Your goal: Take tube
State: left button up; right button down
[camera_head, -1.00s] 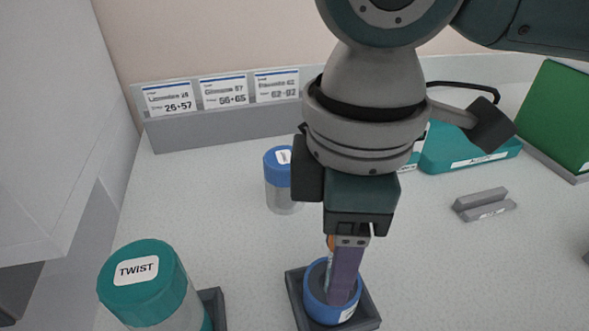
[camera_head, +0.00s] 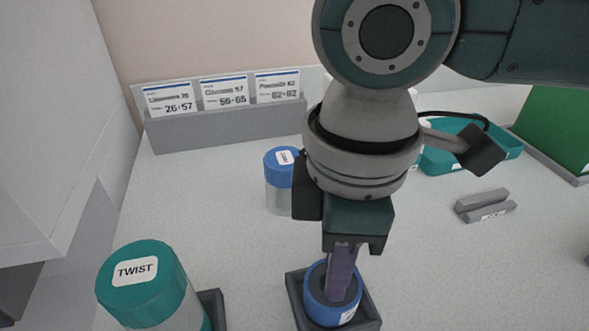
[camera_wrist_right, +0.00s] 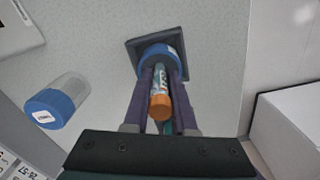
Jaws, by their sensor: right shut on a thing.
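A slim tube with an orange cap (camera_wrist_right: 160,106) and a light printed body stands in a round blue holder (camera_wrist_right: 163,53), seen in the right wrist view. The holder sits on a dark square base; in the head view the blue holder (camera_head: 333,310) is at bottom centre. My right gripper (camera_head: 341,284) points down into it from above. Its purple fingers (camera_wrist_right: 164,95) lie on both sides of the tube, shut on it. In the head view the fingers and gripper body hide the tube. My left gripper is not in view.
A teal-lidded jar marked TWIST (camera_head: 150,285) stands at lower left. A blue-capped clear jar (camera_head: 280,182) is just behind the gripper. Label cards (camera_head: 222,92) stand in a rack at the back. A teal tray (camera_head: 470,150), grey bars (camera_head: 485,205) and a green block (camera_head: 555,125) are right.

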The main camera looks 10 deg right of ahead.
jog(key=shift+r, duration=0.1)
jog(key=shift+r, duration=0.6)
notch_tip(320, 180, up, 19)
jog(key=p, duration=0.2)
jog(key=shift+f, duration=0.15)
